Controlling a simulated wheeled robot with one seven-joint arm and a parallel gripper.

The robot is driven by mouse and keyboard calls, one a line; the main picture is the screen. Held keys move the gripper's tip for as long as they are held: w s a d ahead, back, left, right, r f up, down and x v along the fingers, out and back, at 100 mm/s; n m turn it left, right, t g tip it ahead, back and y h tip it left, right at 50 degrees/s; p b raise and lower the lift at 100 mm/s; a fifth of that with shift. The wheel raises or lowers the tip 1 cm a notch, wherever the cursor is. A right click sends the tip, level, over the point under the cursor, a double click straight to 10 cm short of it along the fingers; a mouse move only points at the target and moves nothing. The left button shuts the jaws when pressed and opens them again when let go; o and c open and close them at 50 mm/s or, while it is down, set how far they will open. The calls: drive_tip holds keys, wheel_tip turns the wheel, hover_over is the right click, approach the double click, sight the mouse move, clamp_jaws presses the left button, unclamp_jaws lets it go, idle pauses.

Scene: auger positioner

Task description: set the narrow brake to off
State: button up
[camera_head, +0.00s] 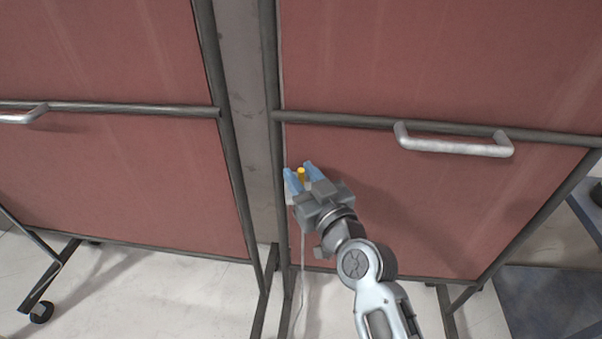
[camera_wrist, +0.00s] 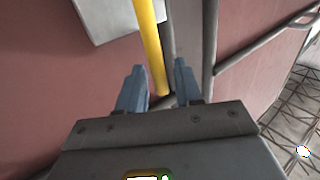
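A yellow bar (camera_wrist: 151,45) runs down from the top of the wrist view, with its lower end between the two blue fingers of my gripper (camera_wrist: 159,66). The fingers stand apart, with a visible gap between the bar and the right finger. In the head view only a short yellow end (camera_head: 301,174) shows between the fingertips of my gripper (camera_head: 298,168), in front of the right red panel. A pale grey box (camera_wrist: 112,18) lies beside the bar at the top of the wrist view. No label naming the narrow brake is readable, and its setting cannot be told.
Two red panels (camera_head: 125,190) in dark metal frames stand side by side, with a grey post (camera_head: 244,70) between them. A metal handle (camera_head: 455,146) juts from the right panel. A thin white cable (camera_head: 302,250) hangs below my gripper. Pale floor shows below.

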drive_tip(key=shift+w+a, duration=0.15)
drive_tip(key=shift+w, duration=0.05)
clamp_jaws()
idle(0.6)
